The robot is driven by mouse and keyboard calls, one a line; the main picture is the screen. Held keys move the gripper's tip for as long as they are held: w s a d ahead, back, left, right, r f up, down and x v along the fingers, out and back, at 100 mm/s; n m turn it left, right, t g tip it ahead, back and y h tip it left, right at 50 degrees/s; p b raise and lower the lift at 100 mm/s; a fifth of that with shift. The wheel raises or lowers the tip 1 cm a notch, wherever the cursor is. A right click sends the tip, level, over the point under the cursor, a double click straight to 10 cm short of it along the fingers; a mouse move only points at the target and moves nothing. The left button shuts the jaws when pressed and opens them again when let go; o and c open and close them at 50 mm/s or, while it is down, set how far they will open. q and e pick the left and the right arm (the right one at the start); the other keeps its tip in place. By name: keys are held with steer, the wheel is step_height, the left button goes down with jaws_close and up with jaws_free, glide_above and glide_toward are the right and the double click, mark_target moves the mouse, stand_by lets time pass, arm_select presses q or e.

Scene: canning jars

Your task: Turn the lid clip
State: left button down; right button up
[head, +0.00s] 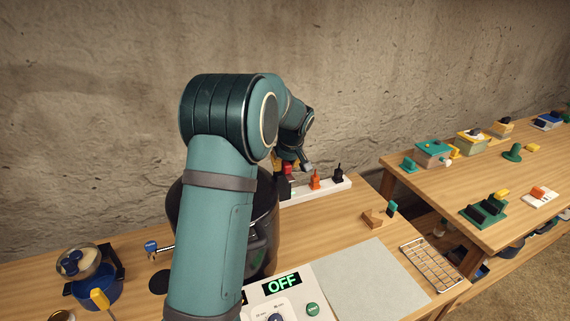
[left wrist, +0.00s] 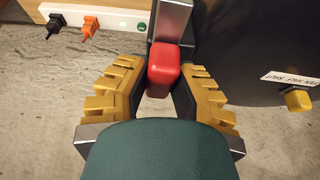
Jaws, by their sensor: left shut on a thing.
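The large dark pot (head: 265,222) stands on the bench, mostly hidden behind my left arm in the head view; its dark side (left wrist: 265,45) fills the upper right of the left wrist view. A red block-shaped grip, which looks like the lid clip (left wrist: 163,68), sits at a grey metal piece beside the pot. My left gripper (left wrist: 157,88) has its yellow-padded fingers on either side of the red clip and is shut on it. In the head view this gripper (head: 288,166) is small and partly hidden beyond my arm. My right gripper is not in view.
A white power strip (head: 325,188) with orange and black plugs lies behind the pot. A yellow knob (left wrist: 298,100) and a white label (left wrist: 290,78) are on the pot's side. A control panel reading OFF (head: 281,284), a grey mat (head: 362,283) and a wire rack (head: 430,263) lie to the right.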

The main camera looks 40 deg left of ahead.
mark_target(292, 178)
arm_select(q)
steer(key=shift+s+f+n, duration=0.1)
steer(key=shift+f+n, duration=0.05)
steer(key=shift+n, duration=0.25)
steer(key=c, duration=0.8)
jaws_free()
steer(key=v, duration=1.2)
steer(key=shift+w, duration=0.25)
